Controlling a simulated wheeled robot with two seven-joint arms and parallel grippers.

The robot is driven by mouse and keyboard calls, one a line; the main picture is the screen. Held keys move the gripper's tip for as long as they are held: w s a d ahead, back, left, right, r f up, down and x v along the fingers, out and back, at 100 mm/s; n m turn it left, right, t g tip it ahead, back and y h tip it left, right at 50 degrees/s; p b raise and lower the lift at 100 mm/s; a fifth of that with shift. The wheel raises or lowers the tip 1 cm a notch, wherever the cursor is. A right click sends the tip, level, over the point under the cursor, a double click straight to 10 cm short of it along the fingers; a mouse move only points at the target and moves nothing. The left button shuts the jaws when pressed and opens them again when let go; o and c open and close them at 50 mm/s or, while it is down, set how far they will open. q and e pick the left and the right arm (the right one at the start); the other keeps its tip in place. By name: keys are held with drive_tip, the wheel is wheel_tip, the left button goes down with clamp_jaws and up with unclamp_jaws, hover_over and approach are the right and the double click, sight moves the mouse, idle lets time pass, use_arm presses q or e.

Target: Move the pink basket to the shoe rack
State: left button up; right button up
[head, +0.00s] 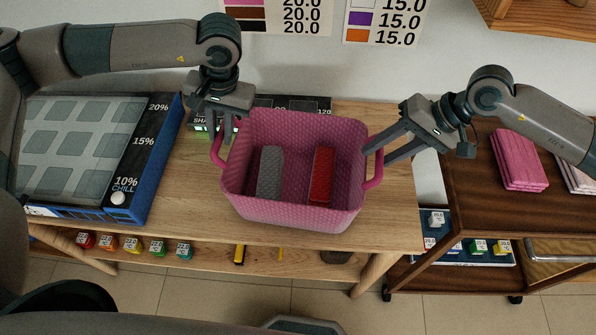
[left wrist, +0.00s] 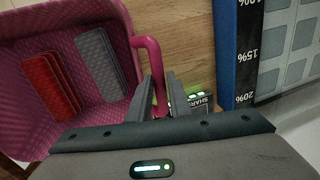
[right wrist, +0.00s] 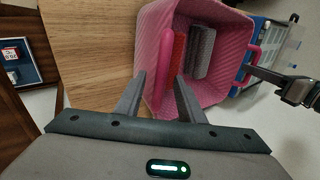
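The pink basket (head: 290,215) stands upright on the light wooden table (head: 190,205), with a grey item (head: 270,175) and a red item (head: 322,175) inside. My left gripper (head: 214,138) is at its left handle; in the left wrist view the fingers (left wrist: 160,88) are close together on either side of this handle (left wrist: 148,50). My right gripper (head: 378,146) is at the right handle (head: 376,170); in the right wrist view its fingers (right wrist: 161,85) are spread apart, with the handle (right wrist: 164,60) between them. I cannot tell which furniture is the shoe rack.
A blue-edged display board (head: 165,150) stands left of the basket. A dark box (head: 300,105) is behind it. A dark brown shelf unit (head: 500,215) with pink folded cloths (head: 518,160) stands at right. Small colored items (head: 132,244) line the table's lower shelf.

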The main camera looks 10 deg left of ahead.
use_arm(q)
drive_tip(key=shift+a+f, duration=0.15)
drive_tip(key=shift+f, duration=0.5)
use_arm(e)
drive_tip(key=shift+a+f, duration=0.4)
drive_tip(key=shift+f, duration=0.15)
use_arm(q)
drive_tip(key=c, duration=0.4)
use_arm(e)
drive_tip(key=c, duration=0.4)
use_arm(q)
clamp_jaws()
use_arm(e)
clamp_jaws()
use_arm(q)
drive_tip(key=shift+r, duration=0.2)
use_arm(e)
drive_tip(key=shift+r, duration=0.2)
